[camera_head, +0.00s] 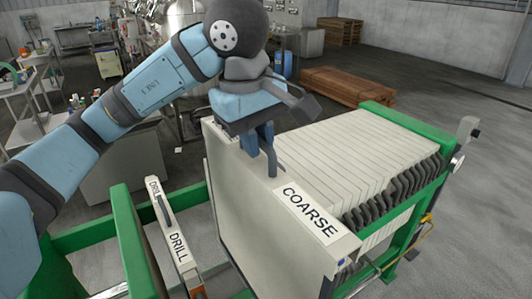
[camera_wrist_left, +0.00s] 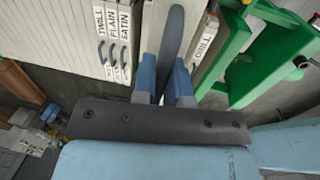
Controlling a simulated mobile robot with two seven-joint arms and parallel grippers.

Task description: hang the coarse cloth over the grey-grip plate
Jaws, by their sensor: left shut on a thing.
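The label COARSE (camera_head: 310,212) lies on the top edge of a wide pale panel (camera_head: 240,205) at the near end of the plate stack. I cannot tell cloth from plate there. My left gripper (camera_head: 264,142) is over the top of this panel, pointing down. It is shut on a dark grey bar (camera_head: 272,163). In the left wrist view the bar (camera_wrist_left: 171,45) stands between the fingers. I cannot tell whether the bar belongs to the cloth or to a plate, and I cannot pick out the grey-grip plate. My right gripper is not in view.
A separate upright panel marked DRILL (camera_head: 170,235) stands to the left, with a gap before the stack. A green frame (camera_head: 132,245) surrounds both. In the left wrist view, plates marked TWILL, PLAIN and SATIN (camera_wrist_left: 112,40) are close on the left. Wooden pallets (camera_head: 347,86) lie behind.

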